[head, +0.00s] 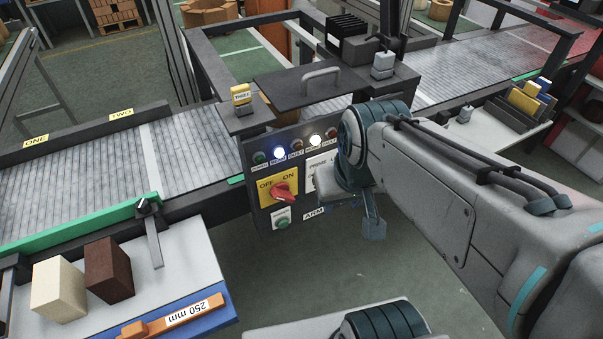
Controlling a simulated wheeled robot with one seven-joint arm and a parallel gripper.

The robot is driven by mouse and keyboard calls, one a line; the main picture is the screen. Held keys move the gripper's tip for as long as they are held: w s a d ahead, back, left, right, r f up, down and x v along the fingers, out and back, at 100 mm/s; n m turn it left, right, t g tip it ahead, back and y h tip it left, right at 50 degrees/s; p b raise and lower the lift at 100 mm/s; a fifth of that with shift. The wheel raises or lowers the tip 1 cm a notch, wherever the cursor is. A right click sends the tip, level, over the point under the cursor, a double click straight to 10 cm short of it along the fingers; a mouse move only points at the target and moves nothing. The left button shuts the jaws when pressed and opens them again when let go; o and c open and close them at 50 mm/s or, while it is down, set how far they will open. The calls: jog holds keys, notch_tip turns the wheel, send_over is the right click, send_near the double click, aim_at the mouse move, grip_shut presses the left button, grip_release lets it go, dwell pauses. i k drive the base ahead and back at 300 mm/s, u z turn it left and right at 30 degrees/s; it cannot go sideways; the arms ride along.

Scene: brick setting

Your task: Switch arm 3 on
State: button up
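The control panel (254,196) hangs on the conveyor's front, with a label reading "ARM" at its bottom; the rest of that label is hidden. A red rotary knob (284,193) sits on a yellow plate (266,196) marked OFF at left and ON at right. I cannot tell for sure which mark it points to. A green button (282,223) is below it. Two lamps are lit, one bluish white (279,153) and one white (315,141). A yellow "THREE" tag (241,95) stands above. My gripper (373,225) is partly visible right of the panel, apart from the knob; its fingers are unclear.
My arm covers the panel's right side. A black lid with a grey handle (321,75) is above the panel. Front left, a bench (190,250) holds a cream block (58,290), a brown block (108,270) and an orange tool marked 250 mm (170,317). Floor below the panel is clear.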

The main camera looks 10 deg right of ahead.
aim_at(280, 191)
jog(key=z, duration=0.65)
jog(key=i, duration=0.25)
jog(key=z, duration=0.2)
jog(key=k, duration=1.05)
jog(key=u, duration=1.8)
